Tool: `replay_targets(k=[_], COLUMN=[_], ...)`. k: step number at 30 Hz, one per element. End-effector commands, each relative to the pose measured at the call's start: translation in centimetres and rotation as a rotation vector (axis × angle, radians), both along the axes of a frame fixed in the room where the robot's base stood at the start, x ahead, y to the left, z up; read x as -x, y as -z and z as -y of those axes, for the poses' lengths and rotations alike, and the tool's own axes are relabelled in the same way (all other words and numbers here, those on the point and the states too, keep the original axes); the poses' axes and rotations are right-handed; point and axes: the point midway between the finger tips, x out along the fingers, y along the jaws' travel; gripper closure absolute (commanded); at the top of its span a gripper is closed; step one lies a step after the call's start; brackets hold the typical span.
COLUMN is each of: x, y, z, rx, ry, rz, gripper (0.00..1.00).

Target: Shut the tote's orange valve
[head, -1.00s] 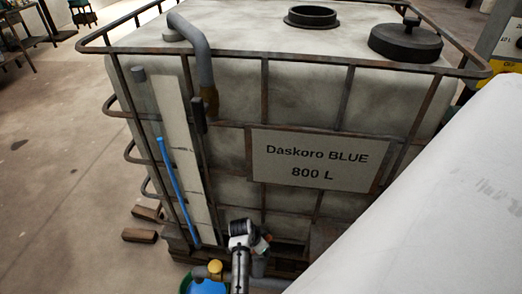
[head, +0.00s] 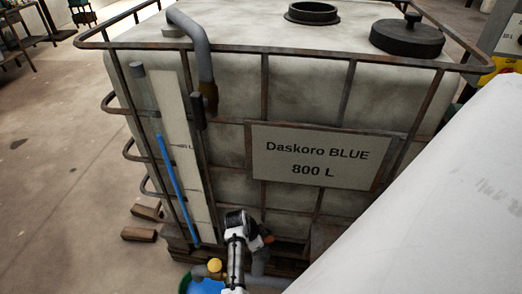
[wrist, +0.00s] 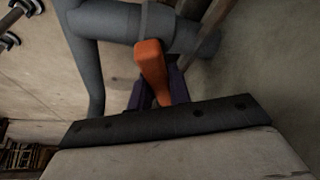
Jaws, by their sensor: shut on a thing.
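The tote (head: 420,100) is a whitish tank in a rusty cage with a "Daskoro BLUE 800 L" sign (head: 315,158). Its orange valve handle (head: 267,237) shows small at the tote's lower front, beside my arm. In the wrist view the orange handle (wrist: 151,62) stands out from a grey pipe fitting (wrist: 172,25). My gripper (wrist: 157,88) is shut on the handle, with a dark purple finger on each side of its lower end. In the head view my gripper (head: 256,238) is mostly hidden by my own wrist.
A sight tube with a blue column (head: 177,190) runs down the tote's left front. Floor at left is mostly clear.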

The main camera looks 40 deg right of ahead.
Motion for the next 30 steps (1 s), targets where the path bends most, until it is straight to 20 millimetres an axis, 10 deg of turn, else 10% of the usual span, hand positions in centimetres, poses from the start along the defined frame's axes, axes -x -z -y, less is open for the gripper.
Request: replay_targets(k=[3,4,9,20,30], x=[0.0,0.0,0.0,-0.1,-1.1], y=[0.0,0.0,0.0,-0.5,-6.6], z=[0.0,0.0,0.0,-0.2,-2.6], rx=[-0.001,-0.001,-0.001,0.001,0.002], ry=[-0.001,-0.001,-0.001,-0.002,-0.004], rz=[0.000,0.000,0.000,0.002,0.003], gripper=[1.00,0.80,0.59,0.59,0.59])
